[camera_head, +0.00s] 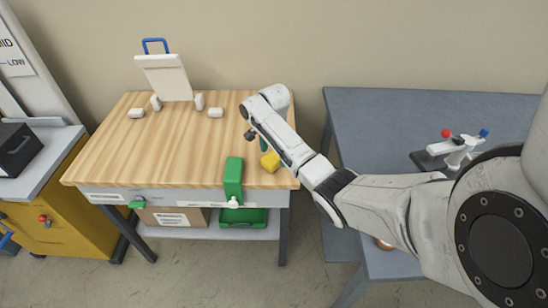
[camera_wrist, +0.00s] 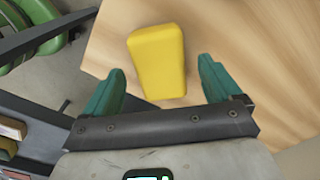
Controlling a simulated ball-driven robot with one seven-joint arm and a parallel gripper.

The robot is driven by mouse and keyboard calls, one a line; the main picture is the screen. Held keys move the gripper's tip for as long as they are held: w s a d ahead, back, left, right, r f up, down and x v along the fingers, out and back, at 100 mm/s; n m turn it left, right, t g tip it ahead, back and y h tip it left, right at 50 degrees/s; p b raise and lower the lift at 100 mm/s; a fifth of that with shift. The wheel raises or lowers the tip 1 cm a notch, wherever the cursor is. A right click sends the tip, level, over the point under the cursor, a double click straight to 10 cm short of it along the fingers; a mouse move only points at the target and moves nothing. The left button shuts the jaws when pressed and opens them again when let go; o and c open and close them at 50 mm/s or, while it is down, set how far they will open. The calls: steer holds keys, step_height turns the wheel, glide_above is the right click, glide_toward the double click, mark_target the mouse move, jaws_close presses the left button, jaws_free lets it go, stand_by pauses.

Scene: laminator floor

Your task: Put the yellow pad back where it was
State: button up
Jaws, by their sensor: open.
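The yellow pad (camera_head: 270,161) lies on the right part of the wooden bench top (camera_head: 130,160), close to its right edge. In the wrist view the yellow pad (camera_wrist: 158,62) is a rounded block, lying just beyond and between my two green fingertips. My gripper (camera_wrist: 160,92) is open, with one finger on each side of the pad's near end and gaps to both. In the head view my gripper (camera_head: 262,143) is over the right side of the bench, partly hidden by my arm. I cannot tell its exact height over the wood.
A green block-like object (camera_head: 233,180) stands at the bench's front edge, left of the pad. White pieces (camera_head: 216,112) and a white board with a blue handle (camera_head: 165,76) are at the back. A grey table (camera_head: 380,125) stands right. The bench's middle is clear.

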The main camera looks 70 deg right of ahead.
mark_target(274, 156)
step_height(274, 156, up, 10)
steer(key=f, duration=0.1)
steer(key=a+f+n, duration=0.4)
steer(key=a, duration=0.5)
steer(key=a+f+n+t+y, duration=0.1)
steer(key=a+f+n, duration=0.2)
steer(key=a, duration=0.5)
steer(key=a+f+n, duration=0.4)
steer(key=a, duration=0.5)
steer(key=s+a+n, duration=0.4)
steer(key=s+n, duration=0.1)
steer(key=s, duration=0.3)
steer(key=s+a+n+h, duration=0.1)
steer(key=s+a+n, duration=0.4)
steer(key=s, duration=0.4)
steer(key=shift+s+n, duration=0.25)
steer(key=shift+n, duration=0.15)
